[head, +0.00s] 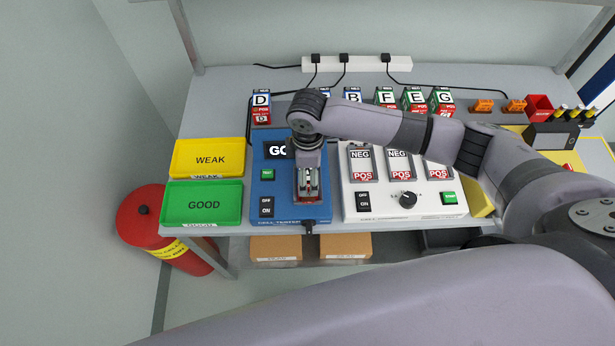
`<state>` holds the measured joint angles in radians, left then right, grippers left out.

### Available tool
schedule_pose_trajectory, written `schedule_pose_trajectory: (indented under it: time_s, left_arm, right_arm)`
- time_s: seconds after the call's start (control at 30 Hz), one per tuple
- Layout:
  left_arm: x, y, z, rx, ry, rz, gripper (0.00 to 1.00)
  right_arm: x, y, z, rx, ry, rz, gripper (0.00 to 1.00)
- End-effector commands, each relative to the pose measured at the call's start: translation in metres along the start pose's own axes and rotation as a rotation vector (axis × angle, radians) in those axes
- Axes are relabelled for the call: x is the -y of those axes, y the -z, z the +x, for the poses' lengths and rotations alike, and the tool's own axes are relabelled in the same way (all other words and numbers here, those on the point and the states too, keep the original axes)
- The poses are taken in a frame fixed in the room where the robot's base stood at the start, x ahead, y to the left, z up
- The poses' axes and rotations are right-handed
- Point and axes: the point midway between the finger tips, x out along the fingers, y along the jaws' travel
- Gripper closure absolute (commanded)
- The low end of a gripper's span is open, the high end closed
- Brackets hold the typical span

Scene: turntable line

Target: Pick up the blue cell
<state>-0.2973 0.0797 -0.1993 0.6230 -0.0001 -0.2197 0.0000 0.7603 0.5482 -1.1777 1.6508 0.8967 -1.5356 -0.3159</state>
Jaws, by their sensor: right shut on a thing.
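My right gripper (308,186) points down over the slot of the blue tester (264,190). It is shut on a cell there, which the fingers mostly hide. I cannot make out its colour or letter, or whether it is seated or lifted. The tester's screen (275,150) shows "GO", the rest covered by my arm. My left gripper is out of the picture.
A yellow WEAK tray (178,171) and a green GOOD tray (233,219) lie left of the tester. A white charger (375,208) with several slots stands on its right. Green cells (413,98) and a power strip (357,64) are behind. A red bin (539,107) is far right.

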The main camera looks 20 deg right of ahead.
Motion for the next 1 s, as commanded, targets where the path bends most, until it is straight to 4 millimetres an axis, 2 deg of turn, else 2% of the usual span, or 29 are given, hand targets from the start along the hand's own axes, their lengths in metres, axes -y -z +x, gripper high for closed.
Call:
schedule_pose_trajectory:
  time_s: [0.07,0.4,0.77,0.87,1.0]
  left_arm:
    - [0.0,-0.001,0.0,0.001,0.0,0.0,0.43]
    - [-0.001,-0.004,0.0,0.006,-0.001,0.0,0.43]
    - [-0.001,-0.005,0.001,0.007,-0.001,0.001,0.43]
    - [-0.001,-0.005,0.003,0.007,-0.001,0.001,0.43]
    - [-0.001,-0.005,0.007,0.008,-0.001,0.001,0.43]
  right_arm:
    - [0.0,0.0,0.0,0.0,0.0,0.0,0.51]
    - [0.0,0.0,0.0,0.0,-0.001,0.0,0.73]
    - [-0.001,0.001,-0.006,-0.002,-0.003,0.001,0.73]
    - [-0.002,0.001,-0.014,-0.003,-0.004,0.001,0.73]
    - [-0.002,0.001,-0.035,-0.004,-0.006,-0.001,0.73]
